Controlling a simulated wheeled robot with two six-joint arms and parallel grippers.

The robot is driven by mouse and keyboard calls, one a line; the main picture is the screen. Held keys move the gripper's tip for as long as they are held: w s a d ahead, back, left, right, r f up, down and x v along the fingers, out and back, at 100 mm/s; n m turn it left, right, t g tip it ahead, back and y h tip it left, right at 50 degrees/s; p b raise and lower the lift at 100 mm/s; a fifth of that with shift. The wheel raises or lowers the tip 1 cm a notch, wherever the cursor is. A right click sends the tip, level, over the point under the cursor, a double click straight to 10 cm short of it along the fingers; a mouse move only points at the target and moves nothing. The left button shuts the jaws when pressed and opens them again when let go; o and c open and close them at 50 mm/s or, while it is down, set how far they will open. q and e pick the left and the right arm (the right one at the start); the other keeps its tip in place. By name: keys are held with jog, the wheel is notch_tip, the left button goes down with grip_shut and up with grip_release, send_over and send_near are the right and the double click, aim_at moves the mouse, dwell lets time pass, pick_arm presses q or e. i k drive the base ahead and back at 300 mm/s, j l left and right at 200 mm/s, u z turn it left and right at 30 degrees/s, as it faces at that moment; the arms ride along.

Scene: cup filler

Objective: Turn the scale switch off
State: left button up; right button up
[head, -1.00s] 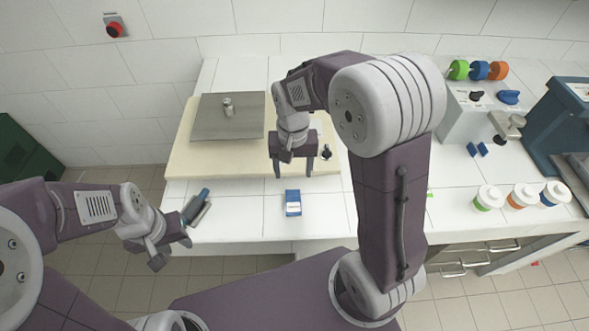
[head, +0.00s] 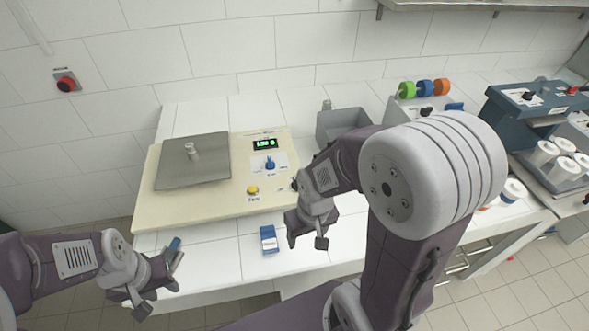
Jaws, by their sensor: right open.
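The scale (head: 205,205) is a wide beige unit on the white counter, with a steel plate (head: 190,172) and a small metal weight (head: 191,150) on it. Its display (head: 264,144) is lit green. A blue knob (head: 270,164) sits on a white panel below the display, and a yellow button (head: 252,190) is lower left of it. A small dark knob (head: 294,185) shows at the lower right, close to my arm; labels are too small to read. My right gripper (head: 306,241) is open and empty, in front of the scale's right corner. My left gripper (head: 156,298) looks open and empty, front left.
A blue and white box (head: 269,239) lies on the counter between my grippers. A grey bin (head: 342,123) stands behind my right arm. A red wall button (head: 67,83) is at upper left.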

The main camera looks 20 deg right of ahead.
aim_at(293, 185)
jog(key=i+z, duration=0.1)
jog(key=z, duration=0.75)
